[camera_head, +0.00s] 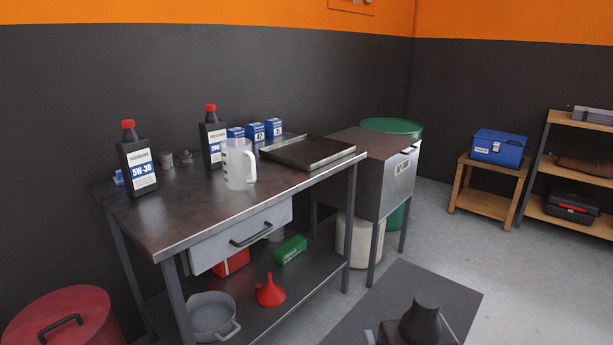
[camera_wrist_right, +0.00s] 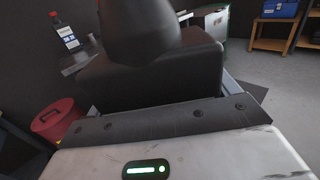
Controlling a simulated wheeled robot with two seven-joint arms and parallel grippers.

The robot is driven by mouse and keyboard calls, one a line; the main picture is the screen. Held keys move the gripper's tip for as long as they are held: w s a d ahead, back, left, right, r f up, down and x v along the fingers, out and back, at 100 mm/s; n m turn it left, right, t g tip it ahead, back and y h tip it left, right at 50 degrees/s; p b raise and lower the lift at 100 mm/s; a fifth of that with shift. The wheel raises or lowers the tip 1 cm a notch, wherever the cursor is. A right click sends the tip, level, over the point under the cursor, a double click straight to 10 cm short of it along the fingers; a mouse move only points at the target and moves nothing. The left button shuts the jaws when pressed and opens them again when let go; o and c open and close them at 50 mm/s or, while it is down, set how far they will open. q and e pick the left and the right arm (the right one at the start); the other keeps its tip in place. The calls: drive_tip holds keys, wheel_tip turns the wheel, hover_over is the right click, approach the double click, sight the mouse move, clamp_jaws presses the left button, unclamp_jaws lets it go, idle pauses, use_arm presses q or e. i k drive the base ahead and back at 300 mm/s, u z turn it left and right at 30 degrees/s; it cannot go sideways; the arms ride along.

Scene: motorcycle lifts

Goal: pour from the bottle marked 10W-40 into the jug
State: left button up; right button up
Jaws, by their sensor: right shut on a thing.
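The clear jug (camera_head: 237,165) stands upright on the workbench, its handle to the right. My right gripper (camera_head: 411,335) is low at the bottom of the head view, in front of the bench and well away from the jug. It is shut on a black bottle (camera_head: 424,318), which also fills the upper middle of the right wrist view (camera_wrist_right: 140,35). No red cap shows on this bottle, and its label is hidden. A black bottle marked 5W-30 (camera_head: 138,165) and another red-capped black bottle (camera_head: 211,135) stand on the bench; the second label is too small to read surely. My left gripper is out of view.
A shallow dark tray (camera_head: 308,151) lies right of the jug, and small blue boxes (camera_head: 255,132) stand behind it. A red funnel (camera_head: 270,291) and a grey pot (camera_head: 212,315) are on the lower shelf. A red lidded bin (camera_head: 62,320) stands at lower left.

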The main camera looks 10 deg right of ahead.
sight(238, 158)
drive_tip(key=z, duration=0.15)
drive_tip(key=i, duration=1.05)
drive_tip(key=u, duration=0.9)
